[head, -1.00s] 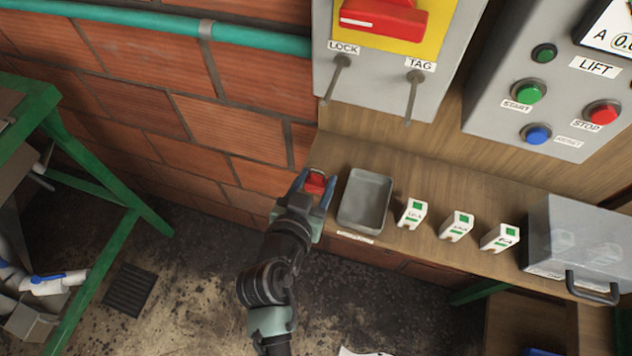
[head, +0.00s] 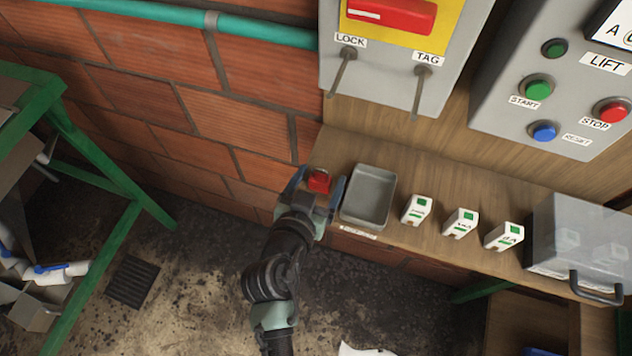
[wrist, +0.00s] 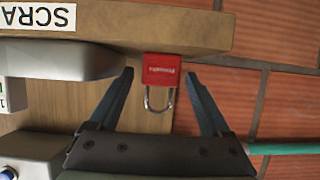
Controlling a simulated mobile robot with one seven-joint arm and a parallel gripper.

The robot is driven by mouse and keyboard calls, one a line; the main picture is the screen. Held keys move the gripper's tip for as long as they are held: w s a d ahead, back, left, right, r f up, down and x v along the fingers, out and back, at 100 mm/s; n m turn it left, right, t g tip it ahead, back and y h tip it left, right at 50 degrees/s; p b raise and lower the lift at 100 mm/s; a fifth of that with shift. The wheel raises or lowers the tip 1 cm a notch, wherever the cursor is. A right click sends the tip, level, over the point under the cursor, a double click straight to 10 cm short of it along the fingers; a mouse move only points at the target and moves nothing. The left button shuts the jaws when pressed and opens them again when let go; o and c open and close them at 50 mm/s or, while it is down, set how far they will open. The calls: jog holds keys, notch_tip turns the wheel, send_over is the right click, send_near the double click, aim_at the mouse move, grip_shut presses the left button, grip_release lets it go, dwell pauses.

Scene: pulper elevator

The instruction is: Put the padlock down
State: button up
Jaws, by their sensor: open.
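The red padlock (head: 318,181) rests on the left end of the wooden shelf, left of the grey tray. In the wrist view the padlock (wrist: 161,69) shows its red body with a label and its metal shackle toward my gripper. My gripper (head: 320,178) is open, with one blue finger on each side of the padlock. In the wrist view the fingers of my gripper (wrist: 160,75) stand clear of the padlock on both sides, with visible gaps.
The grey tray (head: 371,222) is close to the right finger. Several white boxes with green marks (head: 417,210) and a clear case (head: 580,235) stand farther right. The LOCK peg (head: 343,72) and TAG peg (head: 420,92) hang above. The brick wall (head: 240,130) is at the left.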

jog(key=shift+r, duration=0.3)
jog(key=b+v, duration=0.2)
jog(key=v, duration=1)
jog(key=shift+f, duration=0.15)
jog(key=shift+s+f, duration=0.1)
